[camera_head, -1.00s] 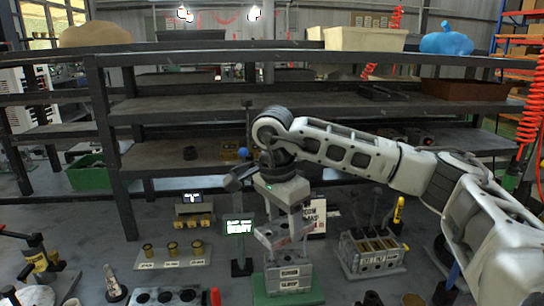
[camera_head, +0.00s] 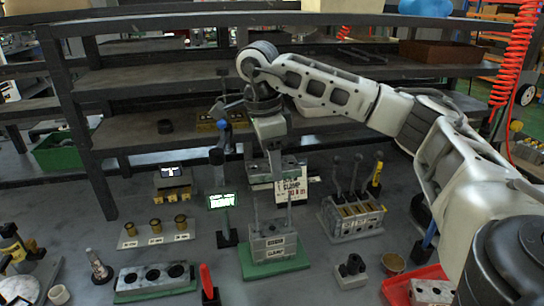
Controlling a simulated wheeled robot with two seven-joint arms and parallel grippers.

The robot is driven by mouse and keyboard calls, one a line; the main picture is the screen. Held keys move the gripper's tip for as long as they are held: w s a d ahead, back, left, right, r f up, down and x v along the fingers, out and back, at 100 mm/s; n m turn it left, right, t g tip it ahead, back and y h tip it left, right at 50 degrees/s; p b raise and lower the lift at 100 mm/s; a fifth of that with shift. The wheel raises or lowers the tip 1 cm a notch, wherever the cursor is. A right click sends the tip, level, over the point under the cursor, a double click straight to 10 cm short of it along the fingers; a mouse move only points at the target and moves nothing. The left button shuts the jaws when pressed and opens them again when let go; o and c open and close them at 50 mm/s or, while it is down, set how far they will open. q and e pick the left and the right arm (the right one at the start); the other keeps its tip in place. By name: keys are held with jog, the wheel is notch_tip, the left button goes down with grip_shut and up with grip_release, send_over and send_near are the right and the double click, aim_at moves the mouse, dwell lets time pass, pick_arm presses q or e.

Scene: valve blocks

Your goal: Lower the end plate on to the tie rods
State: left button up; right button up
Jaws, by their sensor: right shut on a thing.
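My right gripper (camera_head: 274,156) points down at the end of my right arm, shut on the end plate (camera_head: 288,165), a small grey block. The plate hangs above the valve block stack (camera_head: 273,245), which stands on a green base (camera_head: 262,268) with labels on its front. Two thin tie rods (camera_head: 256,213) rise from the stack. The plate looks apart from the stack; whether it touches the rod tips I cannot tell. The fingers partly merge with the plate and the background. My left gripper is not in view.
A lit green display (camera_head: 221,201) stands left of the stack, a lever valve bank (camera_head: 352,219) to its right. A sign (camera_head: 290,187) is behind. In front are a grey block with holes (camera_head: 153,279) and a red tray (camera_head: 398,290). Shelves (camera_head: 150,135) stand behind.

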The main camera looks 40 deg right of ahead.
notch_tip(320, 180, down, 4)
jog(key=shift+r+b, duration=0.2)
jog(key=shift+b, duration=0.85)
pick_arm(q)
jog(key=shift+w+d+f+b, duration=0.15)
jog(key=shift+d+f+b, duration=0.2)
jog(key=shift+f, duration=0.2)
pick_arm(e)
jog(key=shift+f, duration=0.55)
pick_arm(q)
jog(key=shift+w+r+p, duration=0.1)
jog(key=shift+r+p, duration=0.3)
jog(key=shift+p, duration=0.05)
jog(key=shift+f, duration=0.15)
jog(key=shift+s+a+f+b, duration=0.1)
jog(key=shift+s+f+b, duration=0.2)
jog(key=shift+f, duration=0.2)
pick_arm(e)
jog(key=shift+f, duration=0.4)
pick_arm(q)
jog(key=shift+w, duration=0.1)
pick_arm(e)
jog(key=shift+f, duration=0.1)
